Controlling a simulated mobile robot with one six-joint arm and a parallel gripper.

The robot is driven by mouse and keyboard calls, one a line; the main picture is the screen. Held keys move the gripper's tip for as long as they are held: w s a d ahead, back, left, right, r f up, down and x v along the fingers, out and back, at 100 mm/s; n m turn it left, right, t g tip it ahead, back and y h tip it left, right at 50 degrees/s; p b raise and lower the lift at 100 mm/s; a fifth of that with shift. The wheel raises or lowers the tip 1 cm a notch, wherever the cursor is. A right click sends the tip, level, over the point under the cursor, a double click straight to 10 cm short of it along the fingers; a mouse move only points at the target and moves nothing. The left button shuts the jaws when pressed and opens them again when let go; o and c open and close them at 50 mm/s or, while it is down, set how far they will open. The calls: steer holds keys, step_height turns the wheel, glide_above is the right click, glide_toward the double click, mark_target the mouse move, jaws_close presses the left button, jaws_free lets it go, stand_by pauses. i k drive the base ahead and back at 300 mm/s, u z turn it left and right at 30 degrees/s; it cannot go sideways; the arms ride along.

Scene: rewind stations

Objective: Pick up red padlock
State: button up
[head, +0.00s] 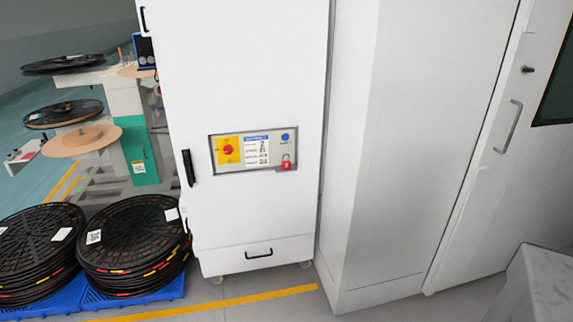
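The red padlock (286,164) is small and sits at the lower right of a control panel (240,167) on the front of a white cabinet (250,70). Its grey shackle shows above the red body. The panel also has a red rotary switch (227,150) on a yellow plate, a white label (257,151) and a blue button (285,137). I cannot tell whether the padlock hangs through something or only rests against the panel. My gripper is not in this view.
Stacks of black reels (130,235) stand on blue pallets (137,298) left of the cabinet. A rewind station (125,110) stands behind them. A tall white enclosure (420,130) fills the right. A grey surface (540,285) juts in at lower right. Floor before the cabinet looks clear.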

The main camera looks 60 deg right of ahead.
mark_target(285, 165)
steer(key=u, duration=0.05)
steer(key=i, duration=1)
steer(key=z, duration=0.05)
